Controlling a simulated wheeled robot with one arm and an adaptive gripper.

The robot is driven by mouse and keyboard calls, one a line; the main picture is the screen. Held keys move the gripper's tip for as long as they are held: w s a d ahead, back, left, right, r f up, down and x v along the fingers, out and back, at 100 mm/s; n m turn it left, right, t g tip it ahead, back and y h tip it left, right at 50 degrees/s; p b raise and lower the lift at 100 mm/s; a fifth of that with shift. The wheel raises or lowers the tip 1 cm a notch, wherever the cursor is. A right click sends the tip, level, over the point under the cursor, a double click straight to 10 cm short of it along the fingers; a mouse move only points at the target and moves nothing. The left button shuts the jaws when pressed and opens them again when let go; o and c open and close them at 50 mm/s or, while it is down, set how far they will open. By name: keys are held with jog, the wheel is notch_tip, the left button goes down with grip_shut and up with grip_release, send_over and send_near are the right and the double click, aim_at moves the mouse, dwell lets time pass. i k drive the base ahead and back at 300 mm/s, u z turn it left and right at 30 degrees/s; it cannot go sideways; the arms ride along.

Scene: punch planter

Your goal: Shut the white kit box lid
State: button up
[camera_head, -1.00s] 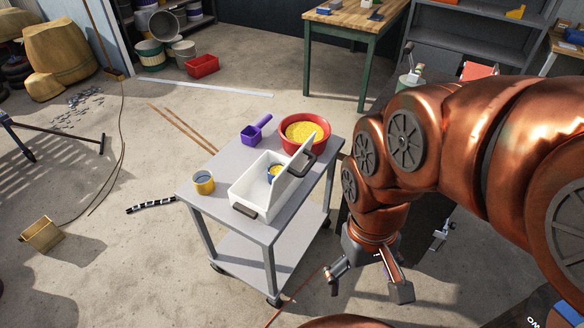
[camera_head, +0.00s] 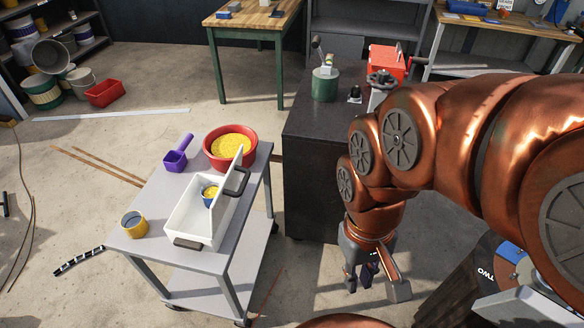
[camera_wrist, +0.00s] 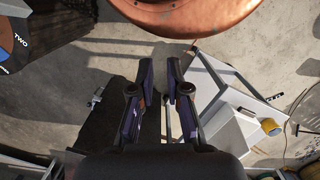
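The white kit box (camera_head: 186,222) stands on a grey cart. Its white lid (camera_head: 226,188) is open, standing up steeply on the side nearer my arm. A dark handle shows on the box's front end and another by the lid. A small yellow-and-blue thing (camera_head: 209,191) is inside, partly hidden by the lid. My gripper (camera_head: 375,287) hangs to the right of the cart, well apart from the box, pointing down. Its fingers are apart with nothing between them in the wrist view (camera_wrist: 157,68). The box (camera_wrist: 234,138) shows there at the right.
The grey cart (camera_head: 150,255) also bears a red bowl (camera_head: 210,157) of yellow grains, a purple scoop (camera_head: 177,158) and a yellow cup (camera_head: 134,224). A dark cabinet (camera_head: 310,150) stands behind my gripper, close to the cart's right side.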

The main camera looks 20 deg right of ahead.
aim_at(218, 207)
jog(key=z, duration=1.35)
jog(key=k, duration=0.95)
jog(key=u, duration=1.75)
jog(key=i, duration=0.5)
jog(key=u, duration=0.05)
